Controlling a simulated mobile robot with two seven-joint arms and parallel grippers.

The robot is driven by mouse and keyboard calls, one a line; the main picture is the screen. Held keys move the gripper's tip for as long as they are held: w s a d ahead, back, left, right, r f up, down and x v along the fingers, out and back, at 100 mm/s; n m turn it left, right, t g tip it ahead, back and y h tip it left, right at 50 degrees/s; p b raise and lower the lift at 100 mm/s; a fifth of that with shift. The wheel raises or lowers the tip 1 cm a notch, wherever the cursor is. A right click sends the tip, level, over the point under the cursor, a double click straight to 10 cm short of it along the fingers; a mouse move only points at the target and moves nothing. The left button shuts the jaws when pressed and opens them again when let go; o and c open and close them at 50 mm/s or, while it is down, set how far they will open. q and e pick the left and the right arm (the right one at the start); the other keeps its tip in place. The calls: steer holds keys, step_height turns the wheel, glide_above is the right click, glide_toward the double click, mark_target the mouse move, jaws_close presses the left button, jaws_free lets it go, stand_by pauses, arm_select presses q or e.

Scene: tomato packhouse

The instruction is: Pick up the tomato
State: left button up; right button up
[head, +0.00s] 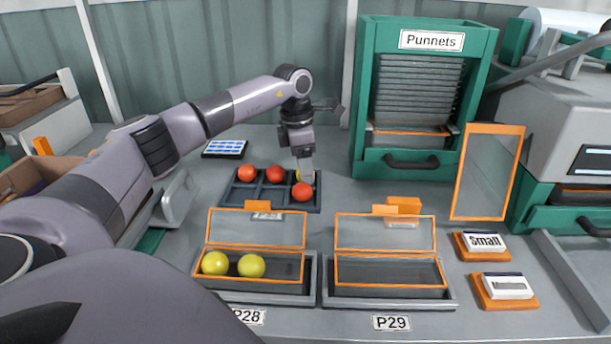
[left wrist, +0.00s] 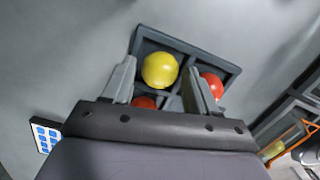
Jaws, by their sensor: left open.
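My left gripper (head: 304,168) points down over the right end of a dark divided tray (head: 232,204). It is open, and in the left wrist view its fingers (left wrist: 158,82) stand on either side of a yellow tomato (left wrist: 159,70). In the head view the gripper mostly hides this tomato (head: 313,176). Red tomatoes sit in other compartments: one at left (head: 247,172), one in the middle (head: 275,174), and one in front of the gripper (head: 302,192). Whether the fingers touch the yellow tomato, I cannot tell. My right gripper is not in view.
Two lidded punnets stand in front of the tray. The left punnet (head: 208,247) holds two yellow tomatoes (head: 251,266); the right punnet (head: 388,270) looks empty. A green punnet dispenser (head: 369,100) stands behind at right. An orange-framed panel (head: 487,172) and label blocks (head: 481,246) are at right.

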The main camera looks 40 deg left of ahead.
arm_select(q)
steer(key=c, duration=0.5)
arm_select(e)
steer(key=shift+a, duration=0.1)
arm_select(q)
steer(key=shift+c, duration=0.2)
